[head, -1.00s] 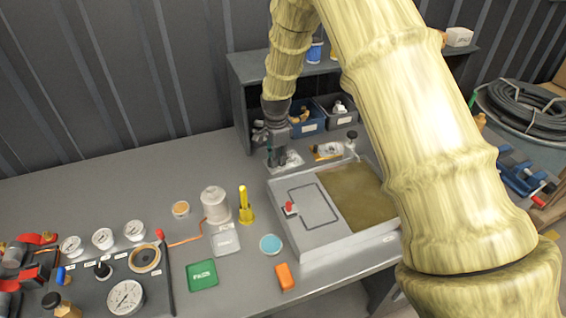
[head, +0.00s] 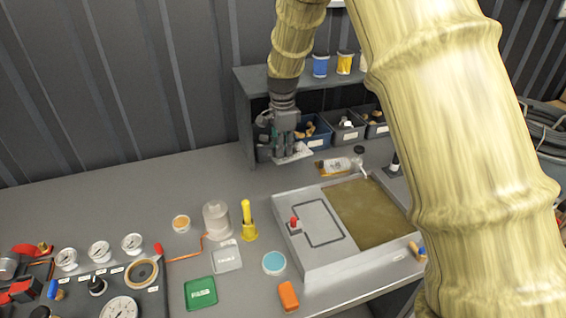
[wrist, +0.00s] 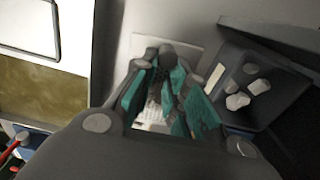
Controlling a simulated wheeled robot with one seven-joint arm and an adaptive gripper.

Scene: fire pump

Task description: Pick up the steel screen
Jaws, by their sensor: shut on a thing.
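The steel screen (head: 296,154) appears as a small, flat, pale piece at the tips of my gripper (head: 286,152) in the head view. My gripper is shut on it, in front of the small shelf at the back of the bench. The screen looks slightly tilted and appears to be above the bench top. In the wrist view, the green-padded fingers of my gripper (wrist: 165,105) close around a pale part of the screen (wrist: 152,116). The fingers hide much of it.
Parts bins (head: 347,131) stand in the shelf (head: 240,110) just right of my gripper. A grey tray (head: 318,262) with a murky section is in front. Gauges fill the bench's left; its back left is clear.

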